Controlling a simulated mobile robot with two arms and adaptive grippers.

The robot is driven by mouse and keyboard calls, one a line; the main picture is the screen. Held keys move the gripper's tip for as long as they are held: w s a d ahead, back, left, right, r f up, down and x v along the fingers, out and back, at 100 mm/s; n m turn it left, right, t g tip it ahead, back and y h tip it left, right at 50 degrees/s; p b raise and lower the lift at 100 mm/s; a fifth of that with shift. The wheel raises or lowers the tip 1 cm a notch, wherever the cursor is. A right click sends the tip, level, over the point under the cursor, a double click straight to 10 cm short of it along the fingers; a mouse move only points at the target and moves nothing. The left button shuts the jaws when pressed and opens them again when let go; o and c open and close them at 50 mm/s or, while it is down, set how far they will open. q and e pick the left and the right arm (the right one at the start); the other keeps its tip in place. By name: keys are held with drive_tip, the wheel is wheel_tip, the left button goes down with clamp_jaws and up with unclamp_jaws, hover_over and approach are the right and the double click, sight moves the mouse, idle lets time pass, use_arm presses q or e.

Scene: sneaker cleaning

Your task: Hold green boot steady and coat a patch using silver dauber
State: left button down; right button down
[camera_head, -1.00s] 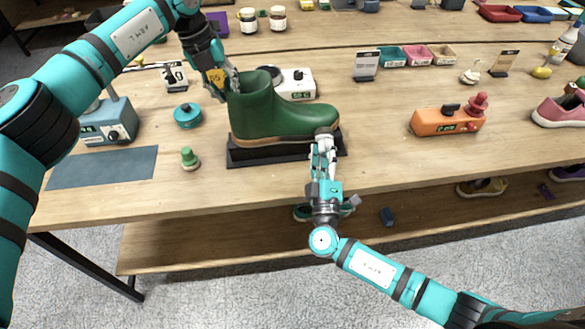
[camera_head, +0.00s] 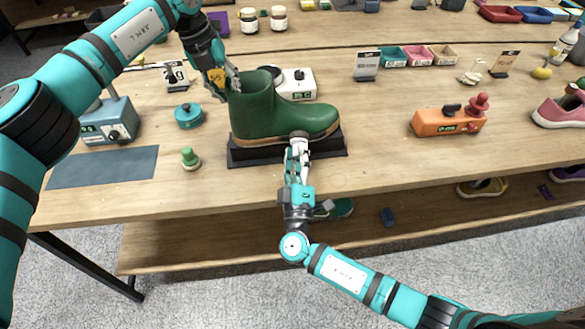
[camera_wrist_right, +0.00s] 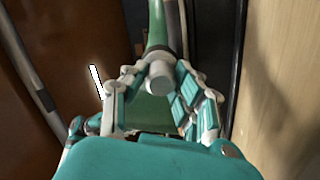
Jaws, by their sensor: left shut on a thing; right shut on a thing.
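The green boot (camera_head: 262,112) stands upright on a low black stand (camera_head: 335,147) in the head view, its toe pointing right. My left gripper (camera_head: 233,82) is shut on the back of the boot's shaft near the top rim. My right gripper (camera_head: 298,148) is at the near side of the boot, low down by the middle of the foot. It is shut on the silver dauber, whose silver-grey end (camera_wrist_right: 160,76) shows between the fingers in the right wrist view. The dauber's tip is hidden, so I cannot tell whether it touches the boot.
A white device (camera_head: 298,84) sits behind the boot. A teal round pot (camera_head: 189,116) and a green-topped piece (camera_head: 190,159) lie to the left, near a grey mat (camera_head: 103,167). An orange device (camera_head: 446,121) stands to the right. The table between boot and orange device is clear.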

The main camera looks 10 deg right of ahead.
drive_tip(key=shift+s+a, duration=0.1)
drive_tip(key=shift+a, duration=1.75)
drive_tip(key=shift+a, duration=1.85)
drive_tip(key=shift+s+d, duration=0.1)
drive_tip(key=shift+s, duration=2.3)
